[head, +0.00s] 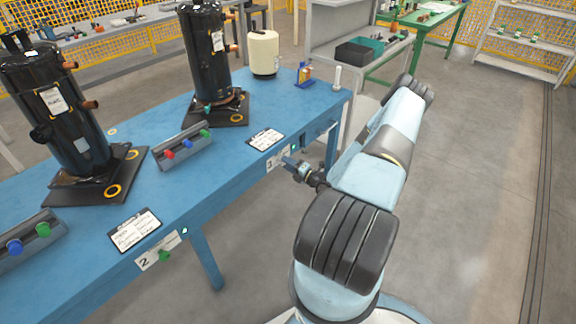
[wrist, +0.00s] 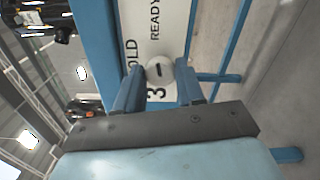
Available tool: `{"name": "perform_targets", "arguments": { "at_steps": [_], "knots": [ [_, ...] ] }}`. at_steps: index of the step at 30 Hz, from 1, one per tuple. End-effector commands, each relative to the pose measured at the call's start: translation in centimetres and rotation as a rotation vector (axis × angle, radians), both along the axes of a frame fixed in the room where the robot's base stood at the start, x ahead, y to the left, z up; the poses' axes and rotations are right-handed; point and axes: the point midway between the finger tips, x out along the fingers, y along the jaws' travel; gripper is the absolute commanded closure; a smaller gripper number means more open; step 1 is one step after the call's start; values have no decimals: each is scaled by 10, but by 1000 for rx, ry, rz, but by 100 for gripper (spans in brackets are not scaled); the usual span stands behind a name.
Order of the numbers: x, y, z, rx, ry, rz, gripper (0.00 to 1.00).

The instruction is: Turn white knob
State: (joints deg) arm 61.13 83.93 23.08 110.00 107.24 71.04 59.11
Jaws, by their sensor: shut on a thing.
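The white knob (wrist: 159,71) with a black pointer line shows in the wrist view. It sits on a white plate (wrist: 155,28) lettered "OLD", "READY" and "3", partly cut off. My gripper (wrist: 160,86) has its two blue fingers on either side of the knob and is shut on it. In the head view my gripper (head: 288,163) is at the front edge of the blue table, at the white plate (head: 278,157) there. The knob itself is hidden in the head view.
The blue table (head: 185,192) carries two black compressors (head: 208,55) (head: 55,110), a cream tank (head: 263,52) and grey button boxes (head: 183,146). A plate marked 2 with a green knob (head: 164,256) is on the same edge. The floor to the right is clear.

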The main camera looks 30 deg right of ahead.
Motion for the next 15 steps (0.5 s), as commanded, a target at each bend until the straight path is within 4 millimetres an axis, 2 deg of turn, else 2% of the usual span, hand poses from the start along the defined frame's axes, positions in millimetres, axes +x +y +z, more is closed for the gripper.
{"name": "perform_targets", "arguments": {
  "at_steps": [6, 15],
  "knots": [
    [-1, -3, -3, 119, 48, -6, 92],
    [-1, -4, -3, 201, 78, -7, 92]
  ]
}}
